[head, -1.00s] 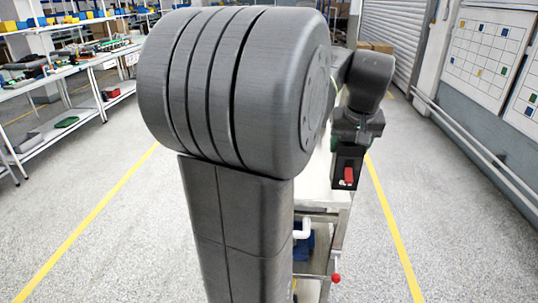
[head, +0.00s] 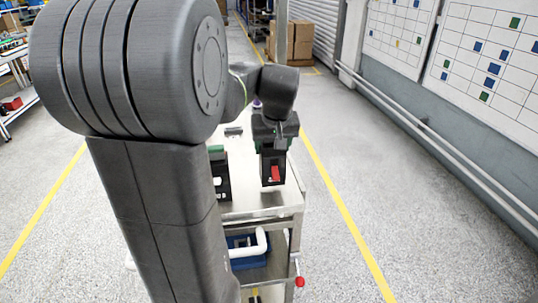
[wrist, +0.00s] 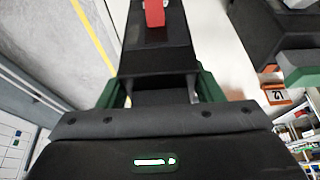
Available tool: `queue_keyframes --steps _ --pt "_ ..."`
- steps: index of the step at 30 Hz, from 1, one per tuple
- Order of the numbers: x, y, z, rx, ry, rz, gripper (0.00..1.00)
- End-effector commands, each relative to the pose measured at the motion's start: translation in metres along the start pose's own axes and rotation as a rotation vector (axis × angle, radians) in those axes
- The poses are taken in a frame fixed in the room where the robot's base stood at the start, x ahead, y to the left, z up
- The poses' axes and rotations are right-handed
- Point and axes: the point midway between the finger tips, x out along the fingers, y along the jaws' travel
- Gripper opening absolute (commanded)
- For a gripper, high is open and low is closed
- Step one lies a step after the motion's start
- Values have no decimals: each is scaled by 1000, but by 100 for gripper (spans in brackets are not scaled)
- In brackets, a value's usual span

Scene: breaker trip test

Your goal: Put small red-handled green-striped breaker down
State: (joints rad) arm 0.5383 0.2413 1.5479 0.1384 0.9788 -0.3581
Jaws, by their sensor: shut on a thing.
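My gripper (head: 272,146) is shut on a small black breaker (head: 266,176) with a red handle (head: 275,173). It holds the breaker upright over the right part of the metal cart top (head: 250,203). Whether the breaker's underside touches the top is unclear. In the wrist view the breaker (wrist: 150,58) lies between the fingers of my gripper (wrist: 158,92), its red handle (wrist: 154,12) at the upper edge.
Another dark device with a green top (head: 219,175) stands on the cart to the left, partly behind my arm. A blue bin (head: 246,258) and white pipe (head: 250,246) are below. A red knob (head: 299,282) sits at the cart's front right. Floor to the right is clear.

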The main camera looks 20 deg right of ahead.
Motion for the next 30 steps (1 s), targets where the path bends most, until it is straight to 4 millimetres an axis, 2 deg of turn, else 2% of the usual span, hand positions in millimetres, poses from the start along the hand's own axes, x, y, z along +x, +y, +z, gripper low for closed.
queue_keyframes --steps 6,19,20,22,30 --pt "25 0 11 1 -1 0 20" --pt "32 0 13 0 1 1 20" --pt "32 0 14 0 -1 0 66" --pt "31 0 13 0 -1 0 79" --pt "31 0 13 0 -1 0 82"
